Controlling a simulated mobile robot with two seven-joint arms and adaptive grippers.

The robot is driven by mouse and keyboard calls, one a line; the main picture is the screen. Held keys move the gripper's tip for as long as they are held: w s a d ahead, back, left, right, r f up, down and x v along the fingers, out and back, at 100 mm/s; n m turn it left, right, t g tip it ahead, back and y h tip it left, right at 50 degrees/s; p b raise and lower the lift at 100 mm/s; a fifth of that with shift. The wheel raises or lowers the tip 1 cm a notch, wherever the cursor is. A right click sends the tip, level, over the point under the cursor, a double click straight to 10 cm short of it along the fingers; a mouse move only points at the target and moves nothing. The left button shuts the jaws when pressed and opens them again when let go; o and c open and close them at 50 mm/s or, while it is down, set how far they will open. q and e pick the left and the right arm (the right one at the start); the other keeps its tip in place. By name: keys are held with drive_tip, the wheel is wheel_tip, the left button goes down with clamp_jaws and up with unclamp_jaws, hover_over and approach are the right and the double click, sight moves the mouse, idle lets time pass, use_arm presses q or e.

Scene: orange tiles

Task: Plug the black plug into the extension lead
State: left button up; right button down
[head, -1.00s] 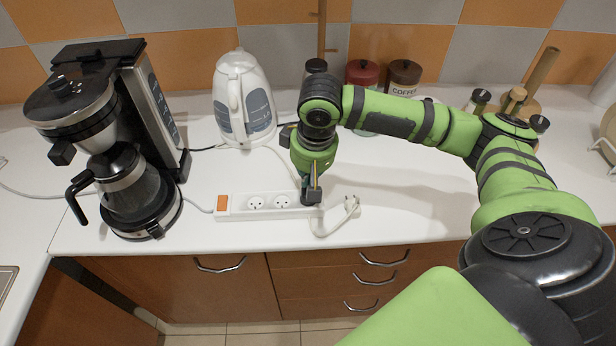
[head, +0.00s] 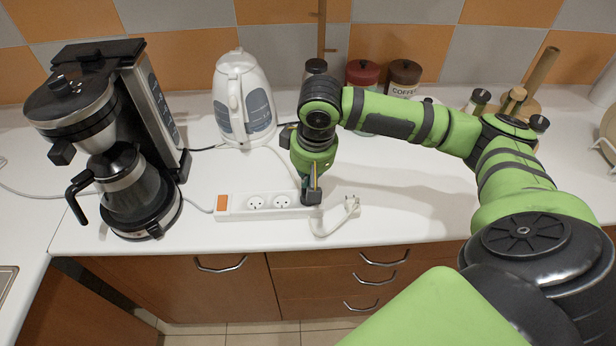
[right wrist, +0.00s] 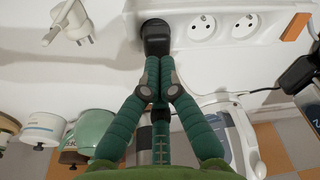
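The white extension lead (head: 233,204) lies along the front of the counter, an orange switch at its left end. Two of its round sockets show uncovered. The black plug (head: 311,198) is at the right end of the lead, upright over the socket area there. My right gripper (head: 312,186) points down at it, fingers close together. In the right wrist view the black plug (right wrist: 155,38) sits at the fingertips (right wrist: 156,60), which look shut on it. Its pins and the socket under it are hidden, so I cannot tell how deep it sits. My left gripper is not in view.
A white plug (head: 352,206) with bare pins lies just right of the lead, its cable looping in front. A coffee maker (head: 145,195) stands at the left, a white kettle (head: 243,100) behind. Jars (head: 404,76) line the wall.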

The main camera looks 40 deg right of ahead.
drive_tip(key=shift+f+b, duration=0.35)
drive_tip(key=shift+f, duration=0.65)
idle(0.4)
drive_tip(key=shift+r, duration=0.1)
idle(0.3)
wheel_tip(320, 180, up, 7)
drive_tip(key=p, duration=0.9)
drive_tip(key=shift+p, duration=0.35)
